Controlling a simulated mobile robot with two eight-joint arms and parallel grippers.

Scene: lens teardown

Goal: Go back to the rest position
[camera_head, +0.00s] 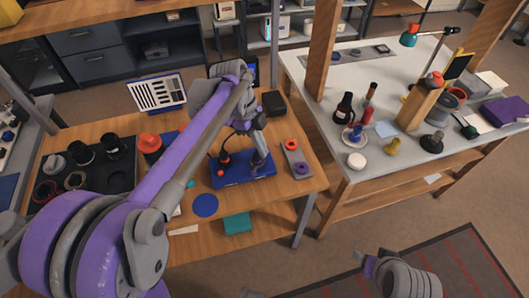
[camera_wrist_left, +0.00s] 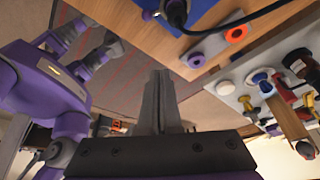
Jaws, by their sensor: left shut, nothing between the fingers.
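My left arm reaches in from the left of the head view, over the wooden workbench (camera_head: 270,215). Its gripper (camera_head: 262,160) points down above the blue stand (camera_head: 230,178). In the left wrist view the two fingers of the left gripper (camera_wrist_left: 160,85) lie together, with nothing between them. At the bottom right of the head view a grey part of my right arm shows over the floor. The state of its fingers cannot be made out.
A grey strip (camera_head: 296,158) with an orange ring (camera_head: 291,145) and a purple ring (camera_head: 301,169) lies right of the stand. A black tray (camera_head: 110,185) with lens parts is on the left. A white table (camera_head: 330,85) with bottles and tools stands at right. Floor between is clear.

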